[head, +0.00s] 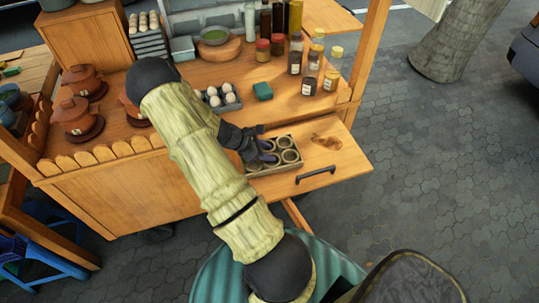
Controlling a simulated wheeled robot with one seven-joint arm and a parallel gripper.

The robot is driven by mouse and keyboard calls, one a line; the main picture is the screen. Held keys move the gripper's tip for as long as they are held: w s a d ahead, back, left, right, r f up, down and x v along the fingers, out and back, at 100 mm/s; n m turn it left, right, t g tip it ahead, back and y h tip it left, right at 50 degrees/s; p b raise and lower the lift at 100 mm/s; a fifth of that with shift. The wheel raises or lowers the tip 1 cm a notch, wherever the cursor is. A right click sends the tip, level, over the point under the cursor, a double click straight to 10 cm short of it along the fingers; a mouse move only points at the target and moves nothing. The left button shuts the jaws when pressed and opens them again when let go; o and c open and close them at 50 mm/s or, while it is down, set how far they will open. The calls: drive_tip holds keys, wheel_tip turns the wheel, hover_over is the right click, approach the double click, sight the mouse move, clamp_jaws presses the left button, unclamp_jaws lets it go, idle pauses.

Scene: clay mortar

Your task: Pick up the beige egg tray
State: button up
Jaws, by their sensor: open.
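The beige egg tray (285,166), with several round cups, sits at the left of a pulled-out wooden drawer (345,165) at the cart's front. Its upper left part is hidden behind my gripper. My dark gripper (268,143) is open at the upper left of the tray, with its fingers over or beside the cups. I cannot tell whether they touch it. The cups I can see look empty.
Several jars (295,62) stand at the counter's right. Clay pots (78,115) stand at left.

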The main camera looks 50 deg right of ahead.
clamp_jaws()
wheel_tip(320, 180, up, 10)
idle(0.8)
idle(0.3)
